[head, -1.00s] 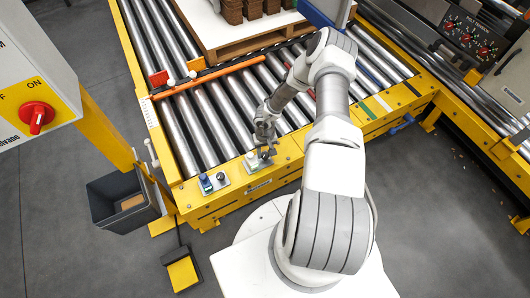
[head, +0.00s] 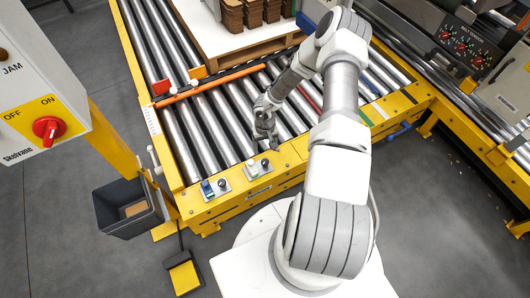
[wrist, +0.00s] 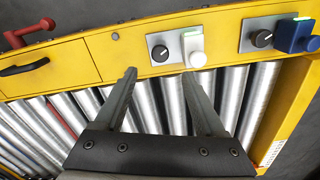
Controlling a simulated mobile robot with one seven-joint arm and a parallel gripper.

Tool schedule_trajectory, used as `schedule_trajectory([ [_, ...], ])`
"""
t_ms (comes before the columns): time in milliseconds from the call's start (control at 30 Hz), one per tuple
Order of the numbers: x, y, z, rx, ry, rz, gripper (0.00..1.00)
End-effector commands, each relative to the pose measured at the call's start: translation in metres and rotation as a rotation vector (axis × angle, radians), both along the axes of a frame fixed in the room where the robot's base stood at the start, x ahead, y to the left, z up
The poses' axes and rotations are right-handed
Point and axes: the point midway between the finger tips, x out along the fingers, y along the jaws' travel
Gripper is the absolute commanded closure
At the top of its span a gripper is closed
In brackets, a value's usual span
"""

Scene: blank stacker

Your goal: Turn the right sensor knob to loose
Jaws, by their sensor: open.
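The right sensor plate (head: 253,170) sits on the yellow conveyor frame, with a black knob (head: 265,163) beside a white-topped sensor. In the wrist view the black knob (wrist: 160,53) is left of the white sensor (wrist: 195,55), which shows a green light. I cannot read the knob's label or setting. My gripper (head: 271,143) is open and empty, over the rollers just behind the right plate. In the wrist view its fingertips (wrist: 159,76) are spread wide, short of the knob, which shows between them and apart from them.
The left sensor plate (head: 217,188) carries a blue sensor and another black knob (wrist: 262,38). An orange bar (head: 210,80) crosses the rollers (head: 190,130). A pallet (head: 250,48) with brown stacks stands behind. A switch box (head: 45,100) is at left, above a grey bin (head: 125,205).

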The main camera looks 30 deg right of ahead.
Motion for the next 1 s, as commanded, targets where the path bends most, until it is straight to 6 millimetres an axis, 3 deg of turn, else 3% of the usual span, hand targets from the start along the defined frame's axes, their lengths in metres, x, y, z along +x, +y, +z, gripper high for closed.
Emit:
schedule_trajectory([
  [33, 0.001, -0.001, 0.019, -0.001, -0.003, 0.0, 0.28],
  [100, 0.001, 0.0, 0.034, 0.0, -0.002, 0.0, 0.28],
  [333, 0.0, 0.0, 0.069, 0.001, -0.001, 0.0, 0.28],
  [500, 0.0, 0.0, 0.078, 0.0, 0.0, -0.001, 0.28],
  [1000, 0.0, 0.0, 0.078, 0.0, 0.0, 0.0, 0.28],
])
